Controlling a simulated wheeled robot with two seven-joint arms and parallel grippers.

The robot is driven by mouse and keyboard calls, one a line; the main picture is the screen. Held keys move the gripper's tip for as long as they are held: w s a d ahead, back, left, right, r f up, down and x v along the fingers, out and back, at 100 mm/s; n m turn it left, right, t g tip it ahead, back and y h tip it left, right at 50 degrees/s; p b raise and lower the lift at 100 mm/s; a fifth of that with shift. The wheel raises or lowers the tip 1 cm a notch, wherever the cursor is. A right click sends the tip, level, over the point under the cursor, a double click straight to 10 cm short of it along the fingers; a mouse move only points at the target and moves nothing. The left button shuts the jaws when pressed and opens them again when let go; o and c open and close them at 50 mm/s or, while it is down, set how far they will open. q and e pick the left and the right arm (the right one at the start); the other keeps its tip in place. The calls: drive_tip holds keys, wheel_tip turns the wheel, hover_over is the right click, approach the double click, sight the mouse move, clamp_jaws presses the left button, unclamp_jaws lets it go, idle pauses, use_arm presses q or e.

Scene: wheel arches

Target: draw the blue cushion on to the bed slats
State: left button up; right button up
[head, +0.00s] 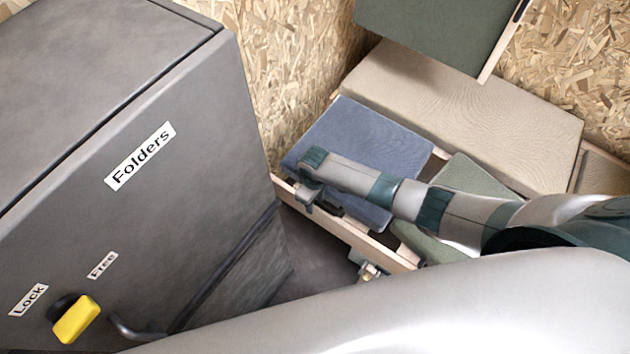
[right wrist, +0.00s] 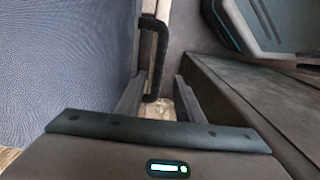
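The blue cushion (head: 375,137) lies tilted in the picture beside the pale wooden bed slats and rail (head: 385,253). Its textured blue face also fills the left of the right wrist view (right wrist: 62,65). A black loop handle (right wrist: 160,55) shows at the cushion's edge. My right gripper (head: 318,203) is at the cushion's near left edge, by the rail. In the right wrist view its two fingers (right wrist: 160,90) stand apart, with the lower end of the handle between them. I cannot tell whether they touch it. My left gripper is not in view.
Chipboard walls (head: 290,70) close the back.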

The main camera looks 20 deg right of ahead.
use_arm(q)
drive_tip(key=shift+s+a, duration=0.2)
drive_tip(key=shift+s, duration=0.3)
use_arm(e)
wheel_tip(320, 180, up, 16)
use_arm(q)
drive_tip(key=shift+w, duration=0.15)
